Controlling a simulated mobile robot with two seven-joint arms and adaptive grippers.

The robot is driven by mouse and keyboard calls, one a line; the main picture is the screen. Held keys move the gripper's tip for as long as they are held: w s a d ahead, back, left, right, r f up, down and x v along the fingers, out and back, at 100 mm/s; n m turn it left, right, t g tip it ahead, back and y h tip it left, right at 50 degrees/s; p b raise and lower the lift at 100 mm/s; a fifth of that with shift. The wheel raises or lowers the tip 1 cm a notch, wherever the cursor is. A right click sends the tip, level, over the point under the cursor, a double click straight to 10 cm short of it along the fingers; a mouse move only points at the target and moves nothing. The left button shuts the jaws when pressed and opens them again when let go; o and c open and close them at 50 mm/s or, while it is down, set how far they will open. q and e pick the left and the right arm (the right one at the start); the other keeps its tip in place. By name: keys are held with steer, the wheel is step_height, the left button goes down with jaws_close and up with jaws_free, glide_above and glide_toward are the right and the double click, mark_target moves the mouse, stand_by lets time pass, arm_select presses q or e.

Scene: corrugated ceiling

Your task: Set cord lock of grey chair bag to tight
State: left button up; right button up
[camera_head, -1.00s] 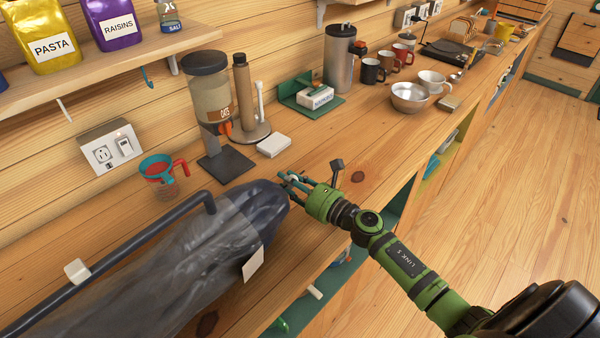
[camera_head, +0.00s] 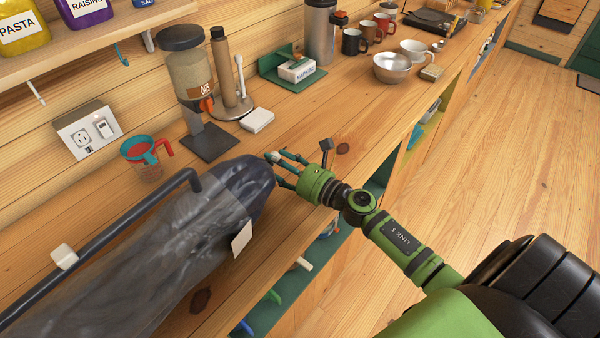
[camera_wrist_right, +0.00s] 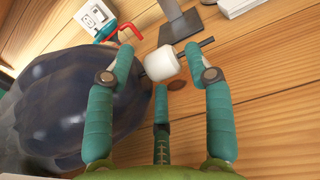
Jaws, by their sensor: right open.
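The grey chair bag (camera_head: 150,255) lies along the counter at the left, with its dark rounded end beside my right gripper (camera_head: 275,168). In the right wrist view the bag's end (camera_wrist_right: 65,110) fills the left side. A white cord lock (camera_wrist_right: 162,62) on a dark cord sits between the teal fingertips of my right gripper (camera_wrist_right: 160,70). The fingers are spread, one on each side of the lock and a third below it. I cannot tell whether any finger touches it. My left gripper is not in view.
A red-and-teal measuring cup (camera_head: 148,158), an oats dispenser (camera_head: 190,85) and a white box (camera_head: 257,120) stand behind. The counter's front edge lies below my right arm. Counter right of the gripper is mostly clear.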

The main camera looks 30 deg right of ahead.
steer(key=v, duration=0.9)
steer(key=shift+s+d, duration=0.1)
steer(key=shift+s, duration=0.25)
